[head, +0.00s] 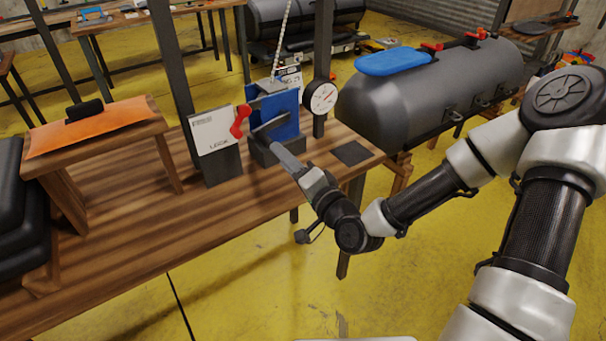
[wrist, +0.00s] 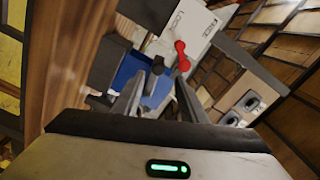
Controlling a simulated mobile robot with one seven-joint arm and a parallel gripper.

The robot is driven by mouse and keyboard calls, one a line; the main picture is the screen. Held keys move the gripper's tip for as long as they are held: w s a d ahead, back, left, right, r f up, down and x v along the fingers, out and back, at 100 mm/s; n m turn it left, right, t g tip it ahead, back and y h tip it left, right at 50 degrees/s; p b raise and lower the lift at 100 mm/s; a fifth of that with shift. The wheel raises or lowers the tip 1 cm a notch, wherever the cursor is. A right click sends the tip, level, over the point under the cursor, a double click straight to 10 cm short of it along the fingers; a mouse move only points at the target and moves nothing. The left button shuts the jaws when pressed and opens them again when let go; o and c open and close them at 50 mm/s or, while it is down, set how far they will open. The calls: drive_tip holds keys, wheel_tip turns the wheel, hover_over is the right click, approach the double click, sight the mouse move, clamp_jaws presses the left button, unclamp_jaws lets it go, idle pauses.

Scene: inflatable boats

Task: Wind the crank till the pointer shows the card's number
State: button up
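A blue winch-like machine (head: 284,112) stands on the wooden bench; its blue face also shows in the wrist view (wrist: 130,70). A dark crank part (wrist: 158,66) shows near my fingertips, partly hidden. A round white dial (head: 322,97) is right of the machine; its pointer's reading is too small to tell. A white card with print (head: 288,76) is behind the machine, partly hidden. My gripper (wrist: 160,82) reaches the front of the machine, its fingers apart beside the dark crank part. Whether they touch it I cannot tell.
A white plate lettered LOCK (head: 213,132) with a red lever (head: 240,121) stands just left of the machine. An orange-topped wooden stand (head: 92,125) is at left. A grey inflatable boat tube (head: 430,95) lies behind right. The bench front (head: 120,235) is mostly clear.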

drive_tip(key=p+v, duration=0.7)
drive_tip(key=shift+s+d, duration=0.25)
drive_tip(key=shift+s, duration=0.05)
idle(0.7)
